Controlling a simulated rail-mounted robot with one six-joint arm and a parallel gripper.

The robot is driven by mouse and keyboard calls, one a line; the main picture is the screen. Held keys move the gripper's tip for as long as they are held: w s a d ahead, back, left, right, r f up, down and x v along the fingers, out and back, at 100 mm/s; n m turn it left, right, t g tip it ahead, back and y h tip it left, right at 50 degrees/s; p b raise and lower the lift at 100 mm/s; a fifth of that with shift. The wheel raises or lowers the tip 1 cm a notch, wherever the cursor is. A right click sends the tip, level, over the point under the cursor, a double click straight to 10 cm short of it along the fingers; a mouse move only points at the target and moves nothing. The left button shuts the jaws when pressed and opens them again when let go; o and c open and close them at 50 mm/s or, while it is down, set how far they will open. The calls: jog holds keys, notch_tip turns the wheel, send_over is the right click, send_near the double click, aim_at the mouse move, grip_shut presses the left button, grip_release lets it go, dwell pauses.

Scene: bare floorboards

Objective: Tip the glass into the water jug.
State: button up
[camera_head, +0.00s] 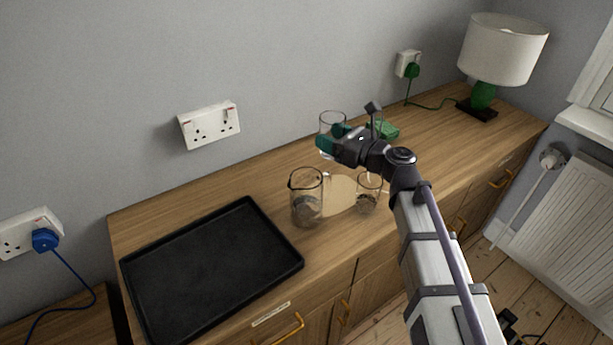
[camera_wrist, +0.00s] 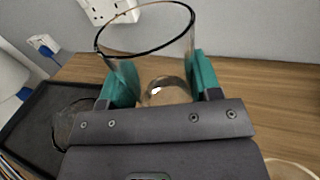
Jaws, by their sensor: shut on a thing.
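My gripper (camera_head: 334,140) is shut on a clear drinking glass (camera_head: 333,120), with teal fingers on either side of it. The glass looks upright, with its open rim on top, above the back of the wooden counter. It also shows in the wrist view (camera_wrist: 150,45), between the fingers. The clear water jug (camera_head: 306,190), with a dark rim and a spout, stands upright on the counter, in front and slightly left of the held glass and apart from it. Part of a clear vessel, probably the jug, shows in the wrist view (camera_wrist: 68,125). I cannot tell the water level.
A second clear vessel (camera_head: 369,193) stands right of the jug. A pale tan rounded thing (camera_head: 341,194) lies between them. A black tray (camera_head: 215,265) fills the counter's left. A green item (camera_head: 387,129) is behind my wrist; a lamp (camera_head: 500,50) stands far right.

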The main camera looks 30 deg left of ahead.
jog(key=shift+s+f, duration=0.1)
jog(key=shift+f, duration=0.05)
jog(key=shift+s+f+n+b, duration=0.35)
jog(key=shift+n+b, duration=0.3)
jog(key=shift+n, duration=0.15)
jog(key=shift+s+n, duration=0.1)
jog(key=shift+n, duration=0.2)
jog(key=shift+s+r+n, duration=0.15)
jog(key=shift+r+n, duration=0.15)
jog(key=s+n, duration=0.1)
jog(key=n, duration=0.3)
jog(key=r+n+g+y, duration=0.1)
jog(key=n, duration=0.3)
jog(key=s+r+n+p, duration=0.1)
jog(key=n, duration=0.3)
jog(key=shift+s+a+y, duration=0.1)
jog(key=shift+s+y, duration=0.2)
jog(key=shift+s, duration=0.05)
jog(key=shift+r, duration=0.15)
jog(key=shift+s+r+n+g+p, duration=0.3)
jog(key=shift+s+n+g, duration=0.1)
jog(key=shift+n, duration=0.3)
